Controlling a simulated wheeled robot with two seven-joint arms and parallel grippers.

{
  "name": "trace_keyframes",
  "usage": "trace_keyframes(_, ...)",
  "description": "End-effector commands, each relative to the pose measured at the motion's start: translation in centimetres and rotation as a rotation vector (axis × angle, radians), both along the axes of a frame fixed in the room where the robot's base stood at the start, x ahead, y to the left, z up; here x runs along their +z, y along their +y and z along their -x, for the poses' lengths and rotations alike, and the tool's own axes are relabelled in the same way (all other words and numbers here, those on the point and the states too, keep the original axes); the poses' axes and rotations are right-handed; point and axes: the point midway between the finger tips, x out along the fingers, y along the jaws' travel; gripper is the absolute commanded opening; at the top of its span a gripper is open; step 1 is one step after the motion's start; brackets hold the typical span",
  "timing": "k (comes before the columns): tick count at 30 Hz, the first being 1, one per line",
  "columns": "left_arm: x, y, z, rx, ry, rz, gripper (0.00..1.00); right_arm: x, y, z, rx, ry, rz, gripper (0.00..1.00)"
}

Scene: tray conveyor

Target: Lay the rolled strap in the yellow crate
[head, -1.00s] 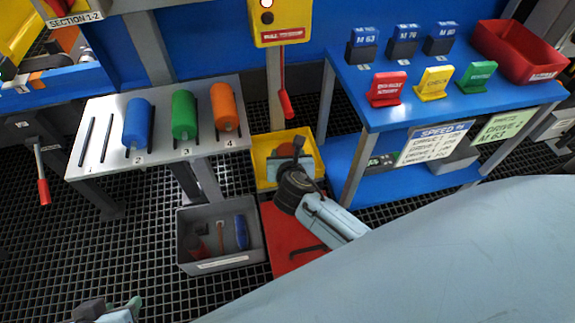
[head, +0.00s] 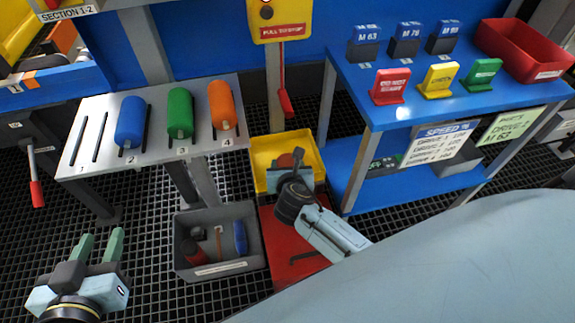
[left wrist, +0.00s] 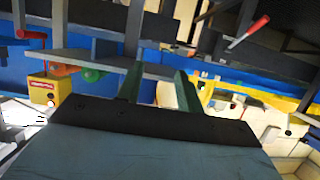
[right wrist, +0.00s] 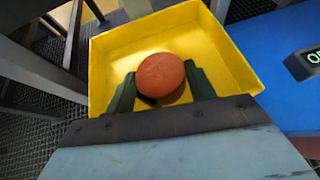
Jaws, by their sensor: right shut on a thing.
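The rolled strap, a brown-orange disc (right wrist: 161,75), shows between my right gripper's fingers (right wrist: 161,90) in the right wrist view. In the head view, part of the strap (head: 286,160) shows beside my right gripper (head: 291,163), which hides the rest. The right gripper is shut on the strap. The yellow crate (right wrist: 228,62) surrounds the strap in that view; it also shows in the head view (head: 262,146). I cannot tell whether the strap touches the crate's floor. My left gripper (head: 101,243) is open and empty at the lower left, its green fingers apart.
A grey bin (head: 186,226) with small items stands in front of the crate, beside a red surface (head: 283,240). A rack (head: 93,140) with blue, green and orange rollers is at left. A blue table (head: 430,92) with signs and a red bin (head: 520,50) is at right.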

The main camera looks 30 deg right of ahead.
Motion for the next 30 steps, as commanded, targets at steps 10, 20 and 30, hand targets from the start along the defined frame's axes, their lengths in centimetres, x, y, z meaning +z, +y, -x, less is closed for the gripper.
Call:
trace_keyframes(10,0.2,-0.1,-0.1,-0.001,-0.013,0.003,0.36,-0.3,0.0,0.0,0.000,0.000,0.001,0.66)
trace_keyframes(20,0.2,-0.1,-0.1,-0.001,-0.011,0.003,0.36,-0.2,0.0,0.0,0.000,0.000,0.000,0.76)
trace_keyframes(30,-2.2,1.0,1.4,0.015,0.163,-0.045,0.36,0.8,0.5,1.2,0.001,0.001,0.002,0.76)
